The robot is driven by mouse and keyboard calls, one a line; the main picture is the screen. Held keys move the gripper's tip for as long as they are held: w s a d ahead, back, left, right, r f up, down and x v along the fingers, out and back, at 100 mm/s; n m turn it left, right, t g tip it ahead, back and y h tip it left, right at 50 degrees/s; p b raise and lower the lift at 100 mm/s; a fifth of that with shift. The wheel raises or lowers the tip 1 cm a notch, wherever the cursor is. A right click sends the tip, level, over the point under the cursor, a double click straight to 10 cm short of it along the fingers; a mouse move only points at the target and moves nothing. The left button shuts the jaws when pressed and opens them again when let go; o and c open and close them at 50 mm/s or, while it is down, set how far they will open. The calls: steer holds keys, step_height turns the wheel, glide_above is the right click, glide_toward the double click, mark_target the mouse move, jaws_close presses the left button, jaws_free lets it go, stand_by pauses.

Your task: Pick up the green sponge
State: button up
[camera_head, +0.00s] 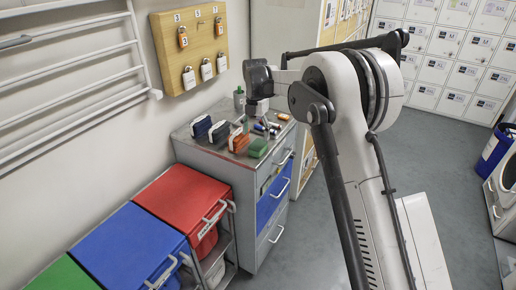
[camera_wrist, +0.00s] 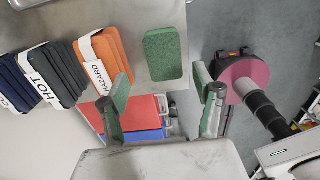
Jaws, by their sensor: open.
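The green sponge (camera_wrist: 163,55) is a flat green block lying on the grey cabinet top, near its edge, in the wrist view. In the head view the green sponge (camera_head: 257,147) sits at the cabinet's front corner, right of an orange item. My gripper (camera_wrist: 161,100) shows in the wrist view with its two green-padded fingers wide apart and nothing between them. The sponge appears beyond the fingertips, between their lines and apart from both. In the head view my gripper (camera_head: 258,106) is above the cabinet top, and its fingertips are hard to make out.
An orange bundle labelled HAZARD (camera_wrist: 104,62) lies left of the sponge, with dark bundles, one labelled HOT (camera_wrist: 54,74), farther left. Small items and a bottle (camera_head: 239,99) stand farther back on the cabinet (camera_head: 215,166). Red (camera_head: 180,195) and blue (camera_head: 125,245) lidded bins stand in front.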

mark_target(258, 144)
steer(key=shift+d+f+p, duration=0.2)
steer(key=shift+f+p, duration=0.05)
steer(key=shift+f, duration=1.3)
steer(key=shift+d+f+p, duration=0.2)
steer(key=shift+f, duration=1.35)
steer(key=shift+c, duration=0.2)
steer(key=c, duration=0.7)
